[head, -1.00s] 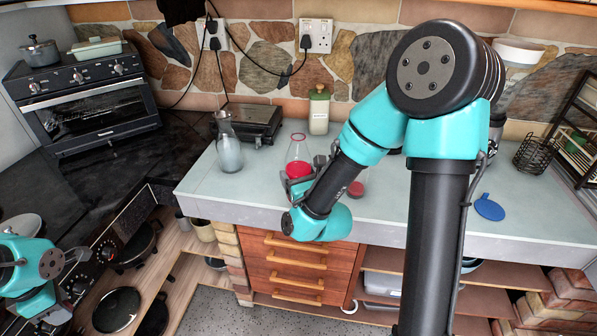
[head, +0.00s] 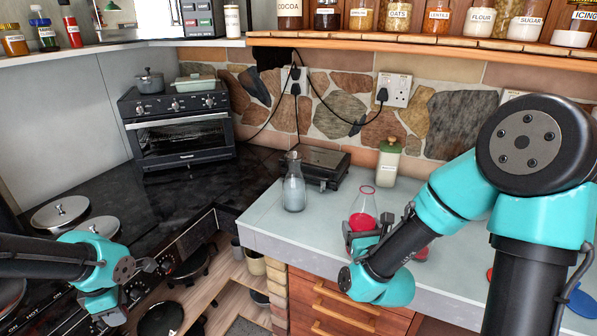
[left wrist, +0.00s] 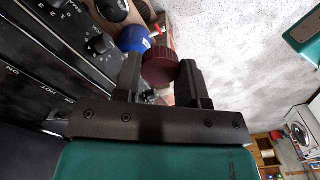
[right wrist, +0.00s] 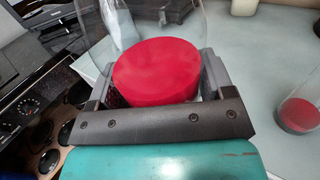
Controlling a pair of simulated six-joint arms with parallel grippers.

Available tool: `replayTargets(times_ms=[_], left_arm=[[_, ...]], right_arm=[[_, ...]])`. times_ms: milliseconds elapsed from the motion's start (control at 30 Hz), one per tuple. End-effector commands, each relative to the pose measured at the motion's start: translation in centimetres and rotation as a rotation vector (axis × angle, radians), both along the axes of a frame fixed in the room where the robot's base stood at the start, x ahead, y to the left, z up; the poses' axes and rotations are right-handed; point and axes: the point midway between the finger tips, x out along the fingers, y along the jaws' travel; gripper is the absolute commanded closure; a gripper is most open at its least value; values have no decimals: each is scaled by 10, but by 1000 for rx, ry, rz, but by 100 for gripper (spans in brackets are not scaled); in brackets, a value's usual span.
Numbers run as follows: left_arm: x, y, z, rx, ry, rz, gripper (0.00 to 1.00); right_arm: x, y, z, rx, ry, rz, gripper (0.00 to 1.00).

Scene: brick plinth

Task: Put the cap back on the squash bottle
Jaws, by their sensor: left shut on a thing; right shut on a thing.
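My right gripper (right wrist: 155,85) is shut on the squash bottle (right wrist: 155,70), a clear bottle with red squash inside. In the head view the bottle (head: 362,207) is upright at the counter's front part, its narrow neck showing a red rim. Whether its base touches the counter is hidden. My left gripper (left wrist: 160,80) is shut on a dark red ridged cap (left wrist: 160,66). In the head view my left gripper (head: 148,266) is over the hob front at lower left, well apart from the bottle; the cap is hard to make out there.
A glass with red in it (right wrist: 298,115) stands right of the bottle. A blue thing (head: 581,302) lies at right. Clear counter (head: 325,215) lies between carafe and bottle.

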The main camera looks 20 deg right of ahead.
Motion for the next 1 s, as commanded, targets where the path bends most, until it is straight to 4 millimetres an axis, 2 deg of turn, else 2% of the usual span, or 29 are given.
replayTargets(times_ms=[167,367,767,1000], left_arm=[[6,-1,-5,4,0,-42,84],[25,-6,-26,16,2,-205,84],[78,-25,-98,36,7,-732,84],[102,-39,-148,36,12,-1059,84]], right_arm=[[2,2,2,-1,-3,3,69],[9,12,8,-3,-4,14,69],[28,41,24,-7,-4,46,69],[38,61,36,-6,-4,69,69]])
